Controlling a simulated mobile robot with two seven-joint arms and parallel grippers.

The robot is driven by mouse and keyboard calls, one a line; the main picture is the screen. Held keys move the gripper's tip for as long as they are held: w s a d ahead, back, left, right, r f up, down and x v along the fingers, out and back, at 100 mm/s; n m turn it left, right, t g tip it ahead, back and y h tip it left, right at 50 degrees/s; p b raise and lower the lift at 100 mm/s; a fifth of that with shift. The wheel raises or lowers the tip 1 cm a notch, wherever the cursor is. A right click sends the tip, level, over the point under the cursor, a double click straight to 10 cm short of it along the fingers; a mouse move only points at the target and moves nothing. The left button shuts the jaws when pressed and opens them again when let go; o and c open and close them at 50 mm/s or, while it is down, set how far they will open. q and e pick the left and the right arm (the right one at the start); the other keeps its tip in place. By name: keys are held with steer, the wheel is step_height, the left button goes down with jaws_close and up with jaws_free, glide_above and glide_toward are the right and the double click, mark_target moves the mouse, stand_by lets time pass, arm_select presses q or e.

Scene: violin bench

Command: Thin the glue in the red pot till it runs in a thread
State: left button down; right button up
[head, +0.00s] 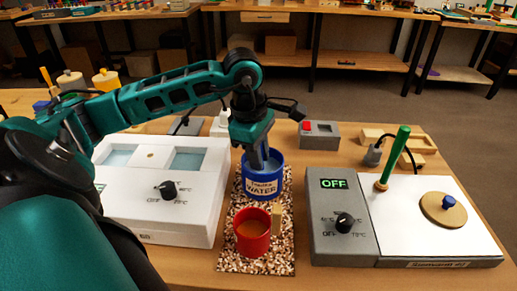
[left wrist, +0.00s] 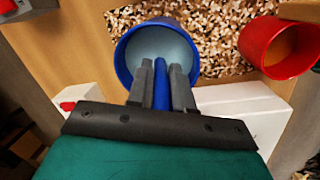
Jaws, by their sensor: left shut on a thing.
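The red pot (head: 254,243) stands on a speckled mat and holds orange-brown glue; it also shows in the left wrist view (left wrist: 262,42). The blue pot (head: 275,184), labelled water, stands just behind it; pale liquid shows inside it in the left wrist view (left wrist: 124,58). My left gripper (head: 262,160) points down at the blue pot's mouth. Its fingers (left wrist: 162,75) are shut on a slim blue handle (left wrist: 161,97). The handle's lower end is hidden, so I cannot tell whether it touches the water. My right gripper is not in view.
A white two-window unit (head: 135,207) with a knob stands left of the mat (head: 227,258). A grey control box (head: 341,257) reading OFF adjoins a white plate (head: 435,235) at right, with a green stick (head: 396,150) and a round wooden lid (head: 432,211).

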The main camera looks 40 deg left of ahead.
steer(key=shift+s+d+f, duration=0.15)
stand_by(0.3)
arm_select(q)
steer(key=shift+r+p, duration=0.35)
steer(key=shift+r, duration=0.15)
steer(key=shift+r+p, duration=0.7)
steer(key=shift+r, duration=0.25)
step_height(320, 180, up, 2)
steer(key=shift+r+p, duration=0.25)
steer(key=shift+p, duration=0.65)
step_height(320, 180, up, 4)
steer(key=p, duration=0.3)
steer(key=shift+r, duration=0.1)
steer(key=shift+r+p, duration=1.55)
steer(key=shift+r, duration=0.55)
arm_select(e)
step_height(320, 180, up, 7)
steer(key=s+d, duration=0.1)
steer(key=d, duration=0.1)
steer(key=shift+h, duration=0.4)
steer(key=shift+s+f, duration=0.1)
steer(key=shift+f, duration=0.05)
